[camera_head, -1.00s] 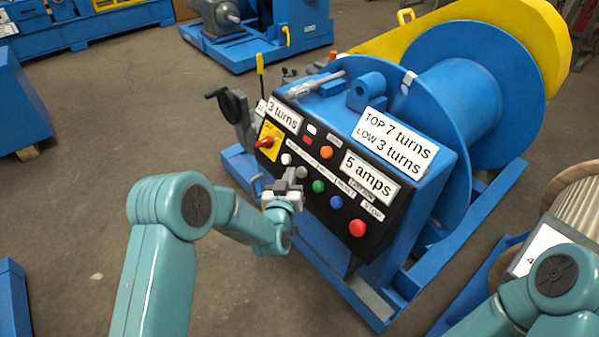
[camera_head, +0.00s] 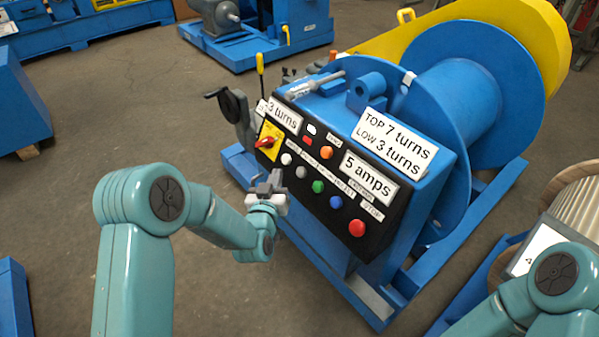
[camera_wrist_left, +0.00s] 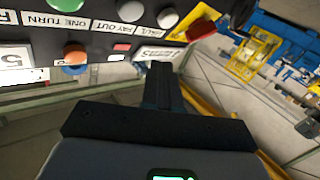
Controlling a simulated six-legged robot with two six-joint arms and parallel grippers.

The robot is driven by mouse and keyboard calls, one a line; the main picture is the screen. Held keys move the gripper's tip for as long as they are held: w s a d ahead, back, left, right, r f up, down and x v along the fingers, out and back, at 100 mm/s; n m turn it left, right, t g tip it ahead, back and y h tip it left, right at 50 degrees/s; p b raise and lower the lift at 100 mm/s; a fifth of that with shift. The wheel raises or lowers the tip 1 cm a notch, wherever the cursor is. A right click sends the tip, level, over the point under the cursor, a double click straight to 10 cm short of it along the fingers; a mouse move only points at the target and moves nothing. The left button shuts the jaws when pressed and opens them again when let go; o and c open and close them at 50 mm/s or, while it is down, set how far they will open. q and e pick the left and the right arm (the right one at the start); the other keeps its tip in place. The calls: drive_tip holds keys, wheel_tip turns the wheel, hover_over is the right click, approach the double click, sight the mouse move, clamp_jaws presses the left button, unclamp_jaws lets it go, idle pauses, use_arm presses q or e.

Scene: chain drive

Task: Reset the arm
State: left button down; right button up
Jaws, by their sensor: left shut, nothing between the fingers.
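My left gripper (camera_head: 270,182) is shut and empty, just in front of the left part of the black control panel (camera_head: 335,215). A small gap seems to lie between it and the panel. My left arm (camera_head: 150,215) is bent at the elbow and reaches in from the lower left. My right arm (camera_head: 550,290) shows only at the lower right, and its gripper is out of view.
The panel carries a red-and-yellow switch (camera_head: 265,142), several coloured buttons and a red stop button (camera_head: 357,228). Behind it stands a blue drum (camera_head: 455,100) with a yellow guard (camera_head: 545,40). A wooden reel (camera_head: 580,205) is at the right. Open floor (camera_head: 110,110) lies to the left.

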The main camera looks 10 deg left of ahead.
use_arm(q)
drive_tip(key=s+d+f+g+h, duration=0.2)
drive_tip(key=s+f+g, duration=0.4)
drive_tip(key=s+f, duration=0.55)
drive_tip(key=s+d+f+g+h, duration=0.25)
drive_tip(key=s+f+g, duration=0.35)
drive_tip(key=s+f, duration=0.5)
drive_tip(key=s+d+g, duration=0.3)
drive_tip(key=s+g, duration=0.2)
drive_tip(key=s, duration=0.7)
wheel_tip(320, 180, up, 12)
drive_tip(key=p, duration=1.2)
drive_tip(key=shift+m+p, duration=0.3)
drive_tip(key=shift+p, duration=0.05)
drive_tip(key=shift+w+a+h, duration=0.1)
drive_tip(key=shift+h, duration=0.15)
idle(1.4)
